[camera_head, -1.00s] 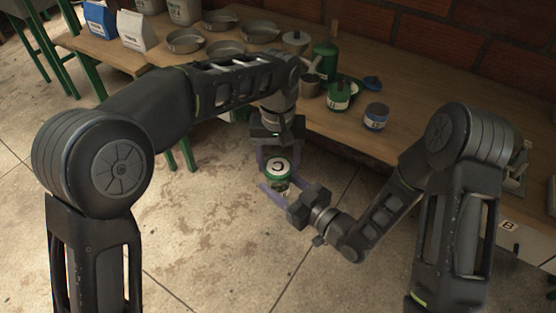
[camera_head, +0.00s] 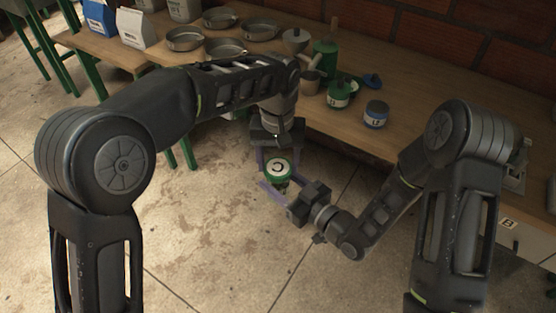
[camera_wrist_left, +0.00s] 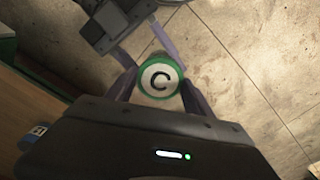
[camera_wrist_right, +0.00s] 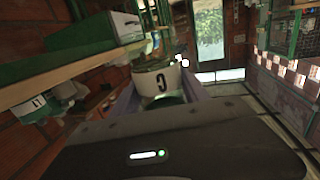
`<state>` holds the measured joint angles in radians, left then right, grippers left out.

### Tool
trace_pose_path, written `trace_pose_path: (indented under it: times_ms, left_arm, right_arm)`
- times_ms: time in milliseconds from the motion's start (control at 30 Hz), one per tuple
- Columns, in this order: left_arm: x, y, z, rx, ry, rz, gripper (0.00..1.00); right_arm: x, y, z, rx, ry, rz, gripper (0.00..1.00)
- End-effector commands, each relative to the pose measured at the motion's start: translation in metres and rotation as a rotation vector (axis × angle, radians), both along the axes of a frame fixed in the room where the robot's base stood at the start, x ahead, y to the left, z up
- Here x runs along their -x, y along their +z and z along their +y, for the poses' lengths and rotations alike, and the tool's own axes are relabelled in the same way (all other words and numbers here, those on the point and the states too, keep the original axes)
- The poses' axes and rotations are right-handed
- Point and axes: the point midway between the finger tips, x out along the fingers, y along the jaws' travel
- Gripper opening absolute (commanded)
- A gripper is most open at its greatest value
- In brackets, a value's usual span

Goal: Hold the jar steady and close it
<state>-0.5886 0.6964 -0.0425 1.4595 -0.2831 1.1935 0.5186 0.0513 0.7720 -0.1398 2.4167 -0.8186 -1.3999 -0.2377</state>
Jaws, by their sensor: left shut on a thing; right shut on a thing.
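The jar (camera_head: 282,186) is upright above the floor in front of the table, mostly hidden by its lid and the fingers. Its green-rimmed white lid (camera_head: 277,169), marked C, sits on top; whether it is fully seated I cannot tell. My left gripper (camera_head: 277,163) is shut around the lid from the table side, and the lid also shows in the left wrist view (camera_wrist_left: 160,81). My right gripper (camera_head: 279,188) is shut on the jar body from the lower right. The jar's C label shows between its fingers in the right wrist view (camera_wrist_right: 162,82).
The wooden table (camera_head: 420,125) lies behind. A green-lidded jar (camera_head: 340,93) and a blue-banded jar (camera_head: 376,115) stand near its front edge. The floor around the held jar is clear.

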Motion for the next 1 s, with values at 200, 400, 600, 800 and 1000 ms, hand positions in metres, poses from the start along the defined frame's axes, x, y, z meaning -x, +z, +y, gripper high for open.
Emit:
trace_pose_path:
  times_ms: [200, 400, 600, 800, 1000]
  left_arm:
    - [0.0001, 0.0001, 0.0002, 0.004, -0.379, 0.000, 0.24]
    - [-0.0004, -0.0003, 0.0007, 0.008, -0.938, -0.002, 0.24]
    - [-0.0007, -0.0004, 0.0009, 0.010, -1.501, -0.004, 0.24]
    - [-0.0008, -0.0010, 0.0004, 0.013, -2.060, -0.007, 0.24]
    - [-0.0010, -0.0010, 0.0004, 0.015, -2.618, -0.009, 0.24]
  right_arm:
    - [-0.0001, 0.0003, 0.0001, -0.001, 0.000, -0.001, 0.00]
    - [-0.0001, 0.0001, -0.0001, 0.000, 0.000, 0.000, 0.00]
    - [0.0000, -0.0001, -0.0001, 0.000, 0.000, 0.000, 0.00]
    - [0.0000, -0.0002, -0.0001, 0.001, 0.000, 0.001, 0.00]
    - [0.0001, -0.0003, -0.0002, 0.001, 0.000, 0.001, 0.00]
